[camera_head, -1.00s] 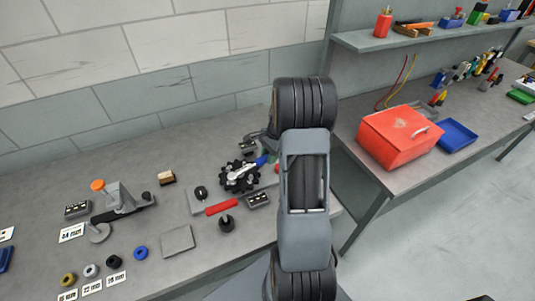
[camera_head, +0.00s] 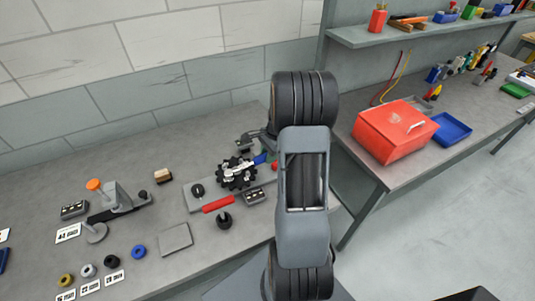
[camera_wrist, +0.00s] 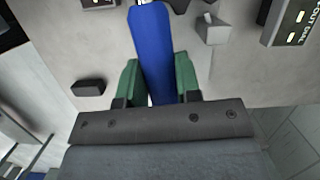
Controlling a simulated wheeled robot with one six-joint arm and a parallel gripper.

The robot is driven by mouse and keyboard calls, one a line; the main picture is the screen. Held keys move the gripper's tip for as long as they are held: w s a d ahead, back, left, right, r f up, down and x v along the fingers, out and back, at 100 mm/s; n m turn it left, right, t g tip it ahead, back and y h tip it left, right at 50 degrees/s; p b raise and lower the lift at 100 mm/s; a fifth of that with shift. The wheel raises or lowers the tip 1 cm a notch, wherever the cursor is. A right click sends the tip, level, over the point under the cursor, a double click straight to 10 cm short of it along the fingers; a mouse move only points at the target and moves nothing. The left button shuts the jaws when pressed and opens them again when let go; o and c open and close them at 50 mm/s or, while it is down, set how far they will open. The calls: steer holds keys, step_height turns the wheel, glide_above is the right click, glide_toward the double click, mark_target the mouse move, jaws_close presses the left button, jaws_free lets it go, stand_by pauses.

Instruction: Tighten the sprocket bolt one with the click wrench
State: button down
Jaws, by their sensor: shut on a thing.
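The click wrench has a blue handle (camera_wrist: 153,45) that runs from my gripper toward the top of the wrist view. My gripper (camera_wrist: 157,82) is shut on this handle, with a green finger on each side. In the head view the blue handle (camera_head: 260,158) shows just left of my arm, and a silver part reaches over the black toothed sprocket (camera_head: 237,176). A dark sprocket edge (camera_wrist: 177,4) shows at the top of the wrist view. Sprocket bolt one is too small to single out, and I cannot tell whether the wrench head sits on it. My arm hides the gripper in the head view.
A red bar (camera_head: 218,204), a black knob (camera_head: 224,220) and a dark block (camera_head: 254,196) lie close to the sprocket. A clamp-like stand (camera_head: 118,196) and several rings are at left. A red toolbox (camera_head: 385,140) stands on the right bench.

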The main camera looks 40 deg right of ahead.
steer(key=shift+s, duration=0.1)
steer(key=shift+s+a+m, duration=0.1)
steer(key=shift+s+m, duration=0.5)
steer(key=shift+s, duration=0.05)
steer(key=shift+s+a+m+t, duration=0.3)
steer(key=shift+s+m, duration=0.3)
steer(key=shift+s, duration=0.15)
steer(key=shift+s, duration=0.1)
steer(key=shift+s+a+m, duration=0.15)
steer(key=shift+s+m, duration=0.35)
steer(key=shift+w, duration=0.1)
steer(key=shift+w+n+p, duration=0.25)
steer(key=shift+n+p, duration=0.05)
